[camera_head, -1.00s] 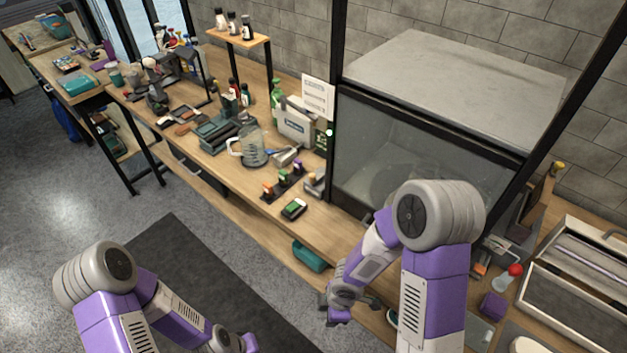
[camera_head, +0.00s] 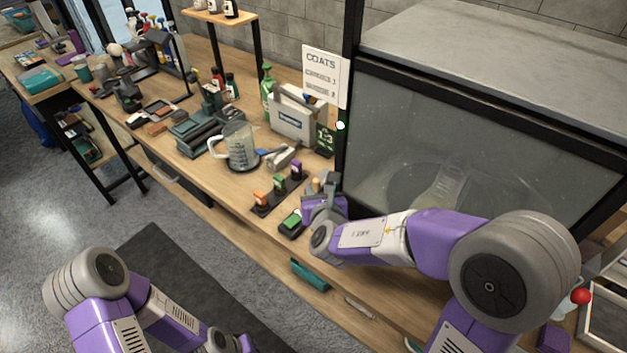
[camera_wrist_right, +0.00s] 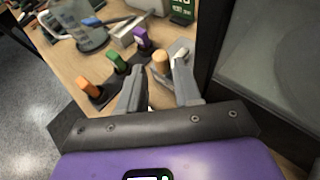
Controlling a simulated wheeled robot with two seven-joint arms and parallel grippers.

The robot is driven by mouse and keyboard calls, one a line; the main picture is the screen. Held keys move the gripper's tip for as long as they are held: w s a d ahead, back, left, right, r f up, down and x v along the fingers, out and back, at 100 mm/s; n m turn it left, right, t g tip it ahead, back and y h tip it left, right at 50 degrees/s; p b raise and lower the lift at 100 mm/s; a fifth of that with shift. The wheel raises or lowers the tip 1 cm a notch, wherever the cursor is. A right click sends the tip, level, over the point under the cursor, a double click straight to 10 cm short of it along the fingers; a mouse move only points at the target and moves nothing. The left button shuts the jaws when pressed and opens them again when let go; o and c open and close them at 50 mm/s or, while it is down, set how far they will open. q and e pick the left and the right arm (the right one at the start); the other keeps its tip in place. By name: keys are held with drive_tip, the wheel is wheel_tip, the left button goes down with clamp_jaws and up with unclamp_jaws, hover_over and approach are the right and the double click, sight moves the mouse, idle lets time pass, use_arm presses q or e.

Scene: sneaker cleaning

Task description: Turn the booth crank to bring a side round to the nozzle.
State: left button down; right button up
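The booth (camera_head: 400,140) is a glass-fronted box with a black frame and a grey top. Behind its glass a pale sneaker (camera_head: 446,188) shows dimly. The crank, with a wooden knob (camera_wrist_right: 160,62) and a grey metal part, is by the booth's left front corner; its knob shows small in the head view (camera_head: 316,185). My right gripper (camera_wrist_right: 160,84) is open at the crank, its fingers apart with the knob just beyond and between the tips. I cannot tell whether they touch. My left gripper (camera_head: 236,344) is low at the bottom edge, its fingers not clear.
A dark rack (camera_head: 268,209) with orange, green and purple pieces lies left of the crank. A green-topped device (camera_head: 291,223) sits near the bench's front edge. A clear jug (camera_head: 238,147) and a coats sign (camera_head: 326,76) are farther back.

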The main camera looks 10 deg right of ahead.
sight(317, 184)
drive_tip(key=b+x, duration=0.1)
drive_tip(key=x, duration=0.5)
drive_tip(key=shift+s, duration=0.1)
drive_tip(key=shift+c, duration=0.2)
